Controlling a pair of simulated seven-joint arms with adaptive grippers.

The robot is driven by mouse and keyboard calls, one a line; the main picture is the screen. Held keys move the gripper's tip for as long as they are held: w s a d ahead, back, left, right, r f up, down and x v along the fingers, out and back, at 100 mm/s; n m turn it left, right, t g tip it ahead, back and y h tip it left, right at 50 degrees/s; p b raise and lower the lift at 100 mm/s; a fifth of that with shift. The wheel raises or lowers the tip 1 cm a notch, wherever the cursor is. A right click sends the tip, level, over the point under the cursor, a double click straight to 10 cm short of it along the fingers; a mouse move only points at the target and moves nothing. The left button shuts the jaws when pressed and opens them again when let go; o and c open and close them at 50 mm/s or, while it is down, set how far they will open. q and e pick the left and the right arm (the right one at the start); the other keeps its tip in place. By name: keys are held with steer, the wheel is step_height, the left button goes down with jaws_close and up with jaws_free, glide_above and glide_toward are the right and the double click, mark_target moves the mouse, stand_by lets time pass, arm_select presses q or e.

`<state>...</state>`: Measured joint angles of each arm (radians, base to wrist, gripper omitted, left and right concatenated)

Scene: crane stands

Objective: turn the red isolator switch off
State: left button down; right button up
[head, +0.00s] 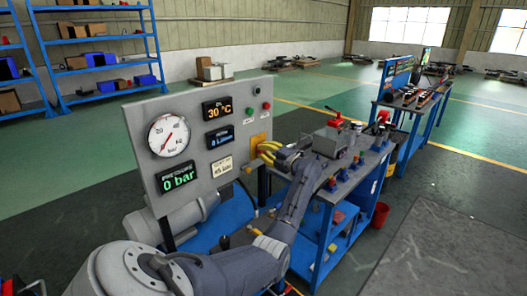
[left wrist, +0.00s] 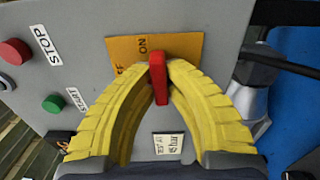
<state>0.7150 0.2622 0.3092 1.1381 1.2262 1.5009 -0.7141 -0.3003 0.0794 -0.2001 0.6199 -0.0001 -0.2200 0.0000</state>
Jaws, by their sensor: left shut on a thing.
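The red isolator switch handle (left wrist: 158,78) stands out from an orange plate in the left wrist view. The plate (left wrist: 125,48) carries the word ON and part of another word, and sits on a grey panel. My left gripper (left wrist: 157,88) has its two yellow fingers shut on the handle, one on each side. In the head view my left gripper (head: 268,153) is at the right edge of the panel, just below the yellow-orange plate (head: 257,140). The handle is hidden there by the fingers. My right gripper is in neither view.
A blue workbench (head: 327,195) with tools stands just right of my gripper.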

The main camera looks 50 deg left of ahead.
arm_select(q)
steer(key=n, duration=0.8)
steer(key=shift+n, duration=0.3)
steer(key=n, duration=0.4)
steer(key=shift+n, duration=2.3)
steer(key=c, duration=1.4)
jaws_free()
